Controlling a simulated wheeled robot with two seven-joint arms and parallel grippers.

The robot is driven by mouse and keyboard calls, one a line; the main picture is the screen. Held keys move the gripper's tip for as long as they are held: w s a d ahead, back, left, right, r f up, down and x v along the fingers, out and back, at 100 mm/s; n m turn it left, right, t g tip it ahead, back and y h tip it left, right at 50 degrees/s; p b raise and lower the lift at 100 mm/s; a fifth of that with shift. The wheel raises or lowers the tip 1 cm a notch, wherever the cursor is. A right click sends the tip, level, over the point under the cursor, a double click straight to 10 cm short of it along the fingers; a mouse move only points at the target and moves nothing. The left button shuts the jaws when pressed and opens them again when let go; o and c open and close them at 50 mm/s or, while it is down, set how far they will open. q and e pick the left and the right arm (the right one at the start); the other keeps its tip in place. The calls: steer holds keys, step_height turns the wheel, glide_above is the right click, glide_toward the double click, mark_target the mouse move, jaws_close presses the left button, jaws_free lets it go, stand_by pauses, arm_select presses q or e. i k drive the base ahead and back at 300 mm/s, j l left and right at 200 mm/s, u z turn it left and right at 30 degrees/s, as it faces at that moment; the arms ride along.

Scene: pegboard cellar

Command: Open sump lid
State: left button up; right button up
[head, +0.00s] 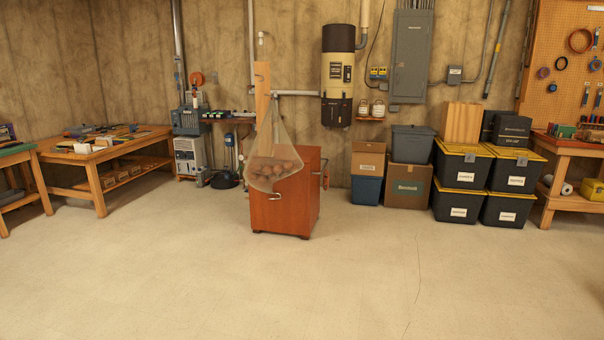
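No clearly identifiable sump lid shows in the head view. A low dark round object (223,180) sits on the floor by the back wall, left of the reddish-brown cabinet; I cannot tell whether it is the sump lid. The cabinet partly blocks the view of the floor and wall behind it. Neither my left nor my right gripper is in view.
The reddish-brown cabinet (285,215) stands mid-room, with a mesh bag of round brown things (272,168) in front of an upright board (262,95). Workbenches (125,150) stand left; yellow-lidded totes (462,180) stack right. The foreground floor (300,290) is clear.

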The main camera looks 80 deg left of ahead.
mark_target(215, 176)
steer(key=u, duration=3.35)
steer(key=i+j+u, duration=0.1)
steer(key=i+u, duration=0.45)
steer(key=i+z, duration=0.1)
steer(key=i, duration=0.55)
steer(key=i+z, duration=0.1)
steer(key=i, duration=0.55)
steer(key=i+z, duration=0.1)
steer(key=i, duration=0.55)
steer(key=i+j+z, duration=0.15)
steer(key=i, duration=0.5)
steer(key=i+j+z, duration=0.1)
steer(key=i, duration=0.55)
steer(key=i+u, duration=0.1)
steer(key=i, duration=0.85)
steer(key=i+l, duration=0.1)
steer(key=i, duration=0.85)
steer(key=i+u, duration=0.15)
steer(key=i, duration=0.8)
steer(key=i+l+z, duration=0.2)
steer(key=i, duration=0.4)
steer(key=i+j+z, duration=0.1)
steer(key=i+z, duration=0.15)
steer(key=i, duration=0.4)
steer(key=i+j+z, duration=0.2)
steer(key=i, duration=0.4)
steer(key=i+j+z, duration=0.2)
steer(key=i, duration=0.4)
steer(key=i+l, duration=0.05)
